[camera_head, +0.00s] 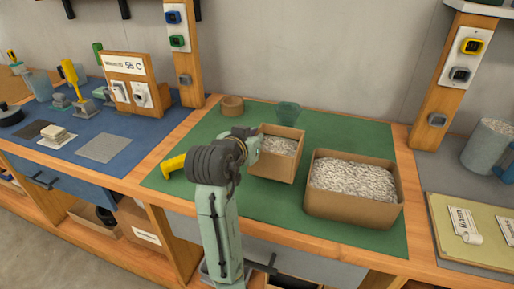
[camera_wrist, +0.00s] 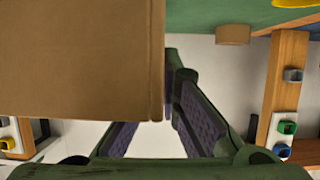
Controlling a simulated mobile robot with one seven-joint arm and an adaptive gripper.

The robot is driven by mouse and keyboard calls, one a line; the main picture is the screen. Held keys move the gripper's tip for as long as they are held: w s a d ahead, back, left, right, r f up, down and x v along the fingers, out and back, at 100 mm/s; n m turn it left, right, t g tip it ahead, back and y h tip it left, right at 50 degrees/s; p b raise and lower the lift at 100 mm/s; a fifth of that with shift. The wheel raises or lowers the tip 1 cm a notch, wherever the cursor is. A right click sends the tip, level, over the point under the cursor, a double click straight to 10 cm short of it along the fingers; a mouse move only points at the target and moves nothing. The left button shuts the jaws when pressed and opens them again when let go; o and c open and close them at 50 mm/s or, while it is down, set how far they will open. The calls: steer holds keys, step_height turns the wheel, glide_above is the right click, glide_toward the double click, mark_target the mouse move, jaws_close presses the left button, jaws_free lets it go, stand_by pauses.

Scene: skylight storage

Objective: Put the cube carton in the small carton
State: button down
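The cube carton (camera_head: 271,169) is a small open brown box filled with pale packing bits, over the middle of the green mat. I cannot tell if its base touches the mat. The small carton (camera_head: 350,209) is a wider open brown box, also filled with pale bits, to its right. My gripper (camera_head: 253,147) is at the cube carton's left wall. In the wrist view the cube carton (camera_wrist: 80,60) fills the upper left and hides one fingertip. The fingers of my gripper (camera_wrist: 167,85) converge at the wall's edge and appear closed on it.
A green cup (camera_head: 288,114) and a round brown ring (camera_head: 232,106) stand behind the cube carton. A yellow-handled tool (camera_head: 174,164) lies to the left. A wooden post (camera_head: 442,80) rises behind on the right. The mat's back right (camera_head: 345,130) is clear.

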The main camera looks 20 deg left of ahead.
steer(key=shift+f, duration=1.85)
steer(key=shift+f, duration=0.2)
steer(key=c, duration=1.8)
jaws_free()
steer(key=shift+r+p, duration=0.25)
steer(key=shift+p, duration=0.05)
steer(key=shift+s, duration=0.3)
steer(key=b+v, duration=0.2)
steer(key=v, duration=0.9)
steer(key=shift+b, duration=0.3)
